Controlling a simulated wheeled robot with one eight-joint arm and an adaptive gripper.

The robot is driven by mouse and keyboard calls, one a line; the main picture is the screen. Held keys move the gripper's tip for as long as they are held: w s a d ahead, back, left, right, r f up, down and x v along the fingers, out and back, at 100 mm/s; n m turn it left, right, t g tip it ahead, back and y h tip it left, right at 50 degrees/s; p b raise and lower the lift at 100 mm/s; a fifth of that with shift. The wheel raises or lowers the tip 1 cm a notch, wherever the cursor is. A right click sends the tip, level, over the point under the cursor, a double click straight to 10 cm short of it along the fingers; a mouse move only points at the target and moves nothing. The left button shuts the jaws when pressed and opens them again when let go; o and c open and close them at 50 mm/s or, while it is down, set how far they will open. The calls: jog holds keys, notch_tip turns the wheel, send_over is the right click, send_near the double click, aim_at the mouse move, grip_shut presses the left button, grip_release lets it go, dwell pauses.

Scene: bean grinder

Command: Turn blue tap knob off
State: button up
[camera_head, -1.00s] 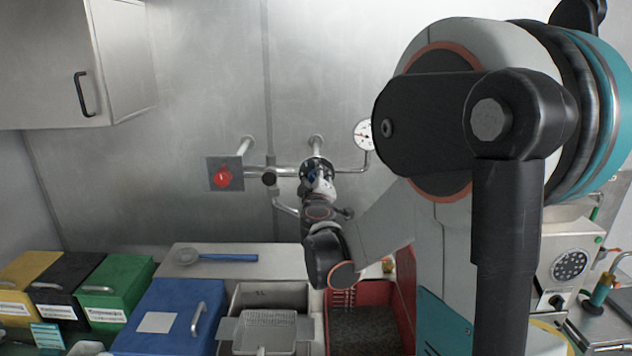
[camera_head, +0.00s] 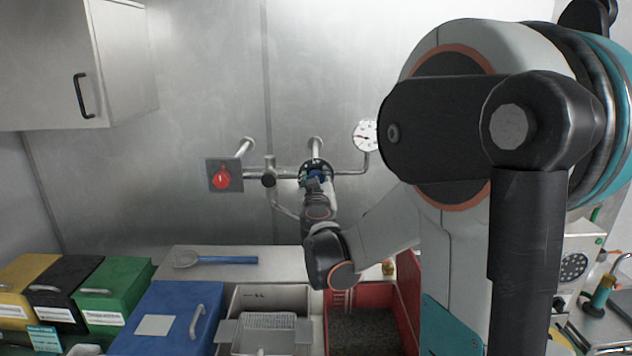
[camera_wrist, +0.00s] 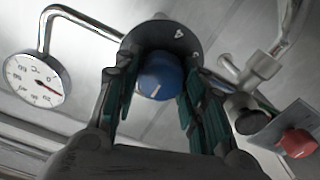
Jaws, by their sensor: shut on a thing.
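The blue tap knob (camera_wrist: 160,76) sits on a round black numbered dial (camera_wrist: 172,38) in the wrist view, with a pale pointer line on its face. My gripper (camera_wrist: 160,98) has its two green-padded fingers on either side of the knob, shut on it. In the head view the blue knob (camera_head: 319,175) shows only in part at the pipe on the wall, mostly hidden by my gripper (camera_head: 317,184). The exact dial setting is too small to read.
Below are a blue box (camera_head: 165,310), a metal bin (camera_head: 270,294) and a red container (camera_head: 408,290).

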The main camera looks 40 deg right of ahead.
dwell(0.4)
jog(key=o, duration=1.1)
jog(key=v, duration=1.2)
jog(key=shift+s, duration=0.1)
jog(key=shift+a, duration=0.1)
